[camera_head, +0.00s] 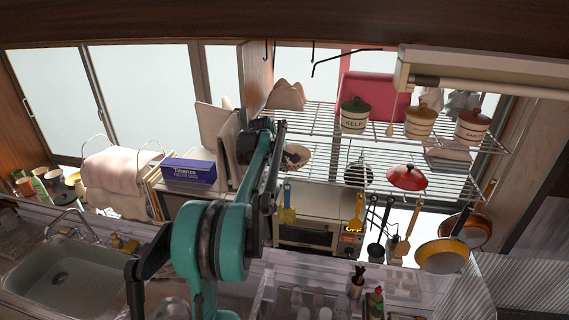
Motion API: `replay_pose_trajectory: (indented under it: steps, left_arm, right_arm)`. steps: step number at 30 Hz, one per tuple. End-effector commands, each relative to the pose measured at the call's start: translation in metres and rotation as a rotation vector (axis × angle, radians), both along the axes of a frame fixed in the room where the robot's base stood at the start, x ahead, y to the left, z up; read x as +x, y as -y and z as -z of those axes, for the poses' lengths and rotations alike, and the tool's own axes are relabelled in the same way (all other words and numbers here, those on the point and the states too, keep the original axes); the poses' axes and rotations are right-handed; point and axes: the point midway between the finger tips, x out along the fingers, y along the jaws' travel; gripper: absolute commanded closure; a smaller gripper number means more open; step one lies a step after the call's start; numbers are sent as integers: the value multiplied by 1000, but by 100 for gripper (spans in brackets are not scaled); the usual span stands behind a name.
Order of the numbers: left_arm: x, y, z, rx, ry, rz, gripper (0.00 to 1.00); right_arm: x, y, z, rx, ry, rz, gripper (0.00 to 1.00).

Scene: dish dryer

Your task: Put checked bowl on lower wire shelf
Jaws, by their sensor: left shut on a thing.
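A pale bowl (301,153), which I take as the checked bowl, is at the left end of the lower wire shelf (328,168). Its pattern is too small to make out. My left gripper (289,158) is at the bowl's left side and shut on it; the arm partly hides the grip. I cannot tell whether the bowl touches the wires. My right gripper is not in view.
A dark round pot (358,173) and a red lid (407,178) are on the lower shelf to the right. Labelled canisters (354,115) stand on the upper shelf (318,115) close above. Utensils and pans (441,255) hang below. A blue box (188,171) is left.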

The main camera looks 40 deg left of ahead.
Motion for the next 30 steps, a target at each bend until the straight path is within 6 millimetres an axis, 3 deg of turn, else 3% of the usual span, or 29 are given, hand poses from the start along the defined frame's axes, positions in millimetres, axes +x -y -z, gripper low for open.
replay_pose_trajectory:
  steps: [11, 12, 14, 23, 30]
  left_arm:
    - [0, 0, 6, 0, 2, -1, 100]
    - [0, 0, 6, 0, 1, 0, 83]
    - [0, 0, 5, 0, 1, 0, 70]
    - [0, 1, 4, 0, 1, 0, 70]
    - [-16, 5, -18, 0, 1, -1, 70]
  right_arm:
    - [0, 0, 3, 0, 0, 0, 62]
    - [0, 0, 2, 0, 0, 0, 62]
    - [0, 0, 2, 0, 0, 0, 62]
    - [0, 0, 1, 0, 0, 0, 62]
    - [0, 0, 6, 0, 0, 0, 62]
